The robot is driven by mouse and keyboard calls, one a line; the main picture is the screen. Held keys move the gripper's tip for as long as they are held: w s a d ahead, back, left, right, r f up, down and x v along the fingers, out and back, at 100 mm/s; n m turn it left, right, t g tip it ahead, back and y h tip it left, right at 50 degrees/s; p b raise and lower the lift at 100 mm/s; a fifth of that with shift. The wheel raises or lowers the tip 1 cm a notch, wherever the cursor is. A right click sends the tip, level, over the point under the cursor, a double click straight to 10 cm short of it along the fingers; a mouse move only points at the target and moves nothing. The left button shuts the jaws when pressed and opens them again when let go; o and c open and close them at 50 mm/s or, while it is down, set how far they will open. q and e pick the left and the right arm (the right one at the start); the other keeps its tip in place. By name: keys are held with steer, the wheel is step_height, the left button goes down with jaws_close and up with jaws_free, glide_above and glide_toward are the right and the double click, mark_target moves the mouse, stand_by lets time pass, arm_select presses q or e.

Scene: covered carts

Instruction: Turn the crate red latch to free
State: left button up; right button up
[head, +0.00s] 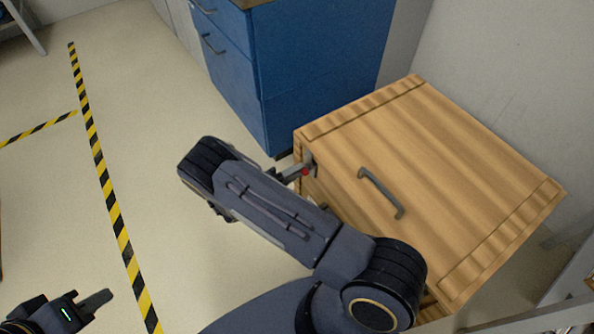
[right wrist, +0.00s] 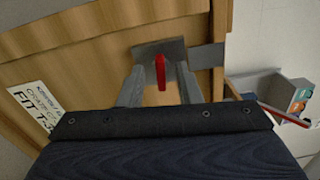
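The wooden crate (head: 440,180) stands at the right in the head view, its lid closed with a grey handle (head: 381,193) on top. Its red latch (right wrist: 160,72) shows in the right wrist view as an upright red lever on a grey metal plate (right wrist: 150,48). In the head view only a small red bit of the latch (head: 304,172) shows. My right gripper (right wrist: 161,80) is open, one finger on each side of the red lever; I cannot tell whether they touch it. My left gripper (head: 92,302) is low at the left, away from the crate; its opening is unclear.
A blue drawer cabinet (head: 300,60) stands close behind the crate. A white printed label (right wrist: 35,105) is on the crate's side. A bin with small coloured items (right wrist: 280,92) is at the right in the wrist view. Floor with yellow-black tape (head: 108,190) is clear at left.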

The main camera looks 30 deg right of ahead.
steer(key=a, duration=0.7)
steer(key=shift+s+p, duration=0.3)
steer(key=shift+p, duration=0.05)
steer(key=shift+d+r, duration=0.1)
steer(key=s+d+r+m+g+y, duration=0.3)
steer(key=s+r+m+y, duration=0.1)
steer(key=r+m+y, duration=0.4)
steer(key=s+d+r+m+g+y, duration=0.25)
steer(key=s+r+m+y, duration=0.35)
steer(key=m, duration=0.4)
steer(key=s+a+r+m+t+y, duration=0.4)
steer(key=s+r+m+t+y, duration=0.65)
steer(key=m, duration=0.85)
step_height(320, 180, up, 31)
steer(key=s+g+h+p, duration=0.1)
steer(key=h+p, duration=0.1)
steer(key=p, duration=2.5)
steer(key=shift+s+a+h+p, duration=0.2)
steer(key=shift+a+h+p, duration=0.05)
steer(key=shift+h+p, duration=0.1)
